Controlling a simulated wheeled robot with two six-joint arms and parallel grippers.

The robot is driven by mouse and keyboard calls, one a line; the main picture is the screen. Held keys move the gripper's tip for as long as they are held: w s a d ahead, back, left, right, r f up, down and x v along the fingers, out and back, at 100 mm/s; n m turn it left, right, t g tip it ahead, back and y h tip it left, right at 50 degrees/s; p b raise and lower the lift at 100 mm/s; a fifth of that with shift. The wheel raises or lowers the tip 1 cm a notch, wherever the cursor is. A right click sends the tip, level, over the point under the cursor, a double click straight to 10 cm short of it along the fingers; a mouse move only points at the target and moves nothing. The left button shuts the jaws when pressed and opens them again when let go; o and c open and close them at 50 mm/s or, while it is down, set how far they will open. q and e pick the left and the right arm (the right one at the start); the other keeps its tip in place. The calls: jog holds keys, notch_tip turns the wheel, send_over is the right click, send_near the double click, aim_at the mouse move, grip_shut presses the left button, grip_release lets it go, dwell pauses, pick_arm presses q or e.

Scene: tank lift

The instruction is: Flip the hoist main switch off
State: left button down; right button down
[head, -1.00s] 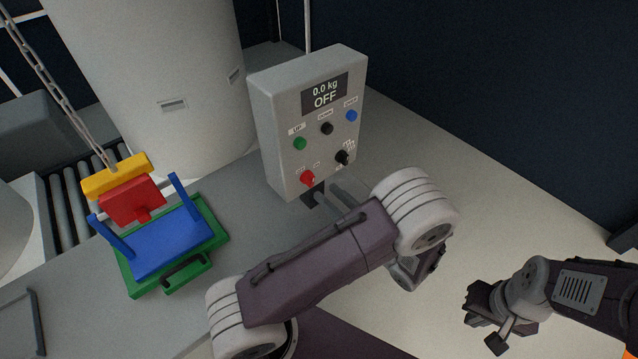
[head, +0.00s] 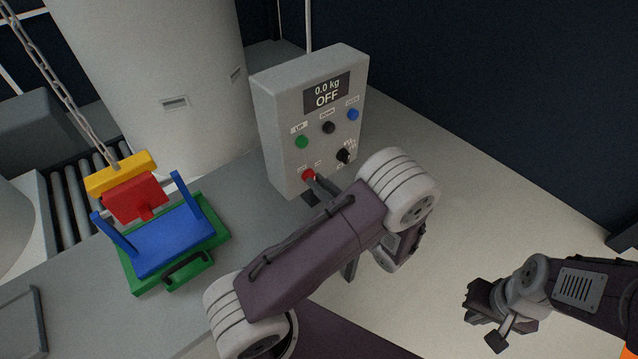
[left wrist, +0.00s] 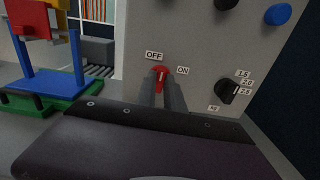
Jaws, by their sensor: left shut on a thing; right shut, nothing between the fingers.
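The red main switch (head: 308,174) is low on the front of the grey hoist control box (head: 283,140). The box's display (head: 327,91) reads 0.0 kg and OFF. In the left wrist view the red switch (left wrist: 160,77) stands between the OFF and ON labels, its pale mark roughly upright. My left gripper (head: 316,182) is shut on the switch, one finger on each side; its fingers also show in the left wrist view (left wrist: 161,92). My right gripper (head: 479,312) is shut and empty, low at the right, away from the box.
Green, black and blue buttons and a black kg selector (head: 343,156) share the panel. At left, a blue frame (head: 170,240) on a green base (head: 215,228) stands under a yellow and red chain hook (head: 120,172). A large pale tank (head: 150,70) stands behind.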

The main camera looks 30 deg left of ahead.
pick_arm(q)
jog(key=shift+n, duration=0.4)
jog(key=c, duration=1.4)
grip_release()
jog(key=shift+c, duration=0.2)
jog(key=v, duration=0.9)
jog(key=shift+b, duration=0.45)
